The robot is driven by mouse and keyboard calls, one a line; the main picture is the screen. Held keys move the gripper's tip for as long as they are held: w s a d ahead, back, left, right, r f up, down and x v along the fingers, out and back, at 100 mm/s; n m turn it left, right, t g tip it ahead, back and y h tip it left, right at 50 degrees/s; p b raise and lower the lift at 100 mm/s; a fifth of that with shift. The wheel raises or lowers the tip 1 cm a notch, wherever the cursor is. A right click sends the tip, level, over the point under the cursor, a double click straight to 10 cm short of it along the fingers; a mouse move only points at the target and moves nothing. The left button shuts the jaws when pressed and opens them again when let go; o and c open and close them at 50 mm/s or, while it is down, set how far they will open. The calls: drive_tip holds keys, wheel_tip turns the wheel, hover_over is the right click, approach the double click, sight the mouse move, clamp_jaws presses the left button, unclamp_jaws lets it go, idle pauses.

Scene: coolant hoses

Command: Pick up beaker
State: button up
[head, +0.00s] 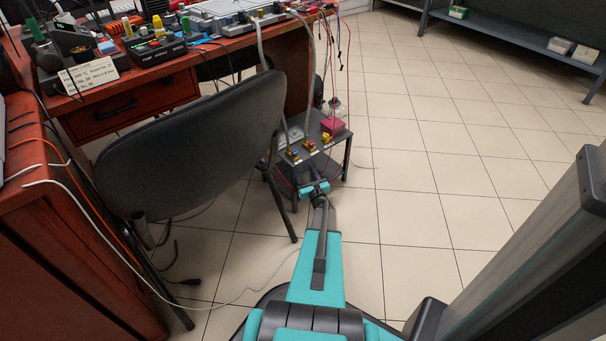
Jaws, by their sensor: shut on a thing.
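My gripper (314,176) is at the end of my turquoise arm, low at the front edge of a small dark table. It is small in the view and its fingertips are hard to make out. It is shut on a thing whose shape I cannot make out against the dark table. A pale, clear-looking vessel (335,106) stands at the back of the small table, behind a pink box, apart from my gripper. I cannot tell whether it is the beaker.
A dark chair (195,150) stands close at left, before a cluttered red-brown desk (150,72). A pale cable (235,303) lies on the floor. Tiled floor at right is clear.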

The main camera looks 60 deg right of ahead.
drive_tip(key=p+v, duration=0.3)
drive_tip(key=v, duration=1.5)
drive_tip(key=shift+p, duration=0.3)
drive_tip(key=shift+s, duration=0.15)
